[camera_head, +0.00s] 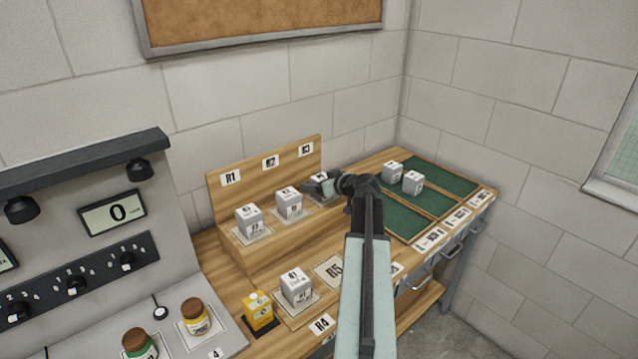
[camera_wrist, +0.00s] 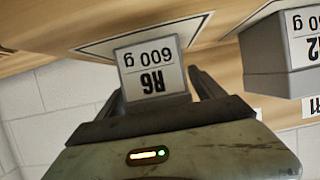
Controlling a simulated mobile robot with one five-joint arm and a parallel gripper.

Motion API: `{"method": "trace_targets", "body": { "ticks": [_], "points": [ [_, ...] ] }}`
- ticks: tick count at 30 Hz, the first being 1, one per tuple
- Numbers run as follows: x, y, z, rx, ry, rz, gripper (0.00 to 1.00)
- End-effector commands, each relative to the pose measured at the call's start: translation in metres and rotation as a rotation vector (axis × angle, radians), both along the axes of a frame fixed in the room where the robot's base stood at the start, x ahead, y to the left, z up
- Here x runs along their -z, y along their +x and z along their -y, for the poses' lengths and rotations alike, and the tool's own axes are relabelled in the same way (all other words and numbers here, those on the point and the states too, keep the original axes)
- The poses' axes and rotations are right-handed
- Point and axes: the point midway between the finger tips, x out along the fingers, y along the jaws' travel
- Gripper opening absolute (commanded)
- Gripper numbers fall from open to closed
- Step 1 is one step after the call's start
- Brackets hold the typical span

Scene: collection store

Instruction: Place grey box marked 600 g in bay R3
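In the head view, the box (camera_head: 320,177) is partly hidden by my gripper (camera_head: 330,187), at the right end of the raised wooden shelf under the R3 sign (camera_head: 306,149). A white-bordered plate (camera_wrist: 90,49) lies right at the box; whether the box rests on it or hangs just above, I cannot tell.
Grey boxes stand in bays R1 (camera_head: 249,221) and R2 (camera_head: 289,203); the R2 box (camera_wrist: 275,56) is close beside mine. Below are another grey box (camera_head: 296,287), a yellow box (camera_head: 257,311) and the empty R5 plate (camera_head: 327,272). Two boxes sit on the green-lined tray (camera_head: 402,222).

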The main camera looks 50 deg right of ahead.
Motion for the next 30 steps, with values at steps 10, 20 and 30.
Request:
{"method": "trace_targets", "body": {
  "ticks": [10, 20, 30],
  "points": [
    [-0.024, -0.041, -0.005, 0.004, 0.0, 0.0, 0.78],
    [-0.048, -0.103, -0.011, 0.003, 0.0, 0.0, 0.78],
    [-0.049, -0.112, -0.01, 0.002, 0.0, 0.0, 0.78]
  ]
}}
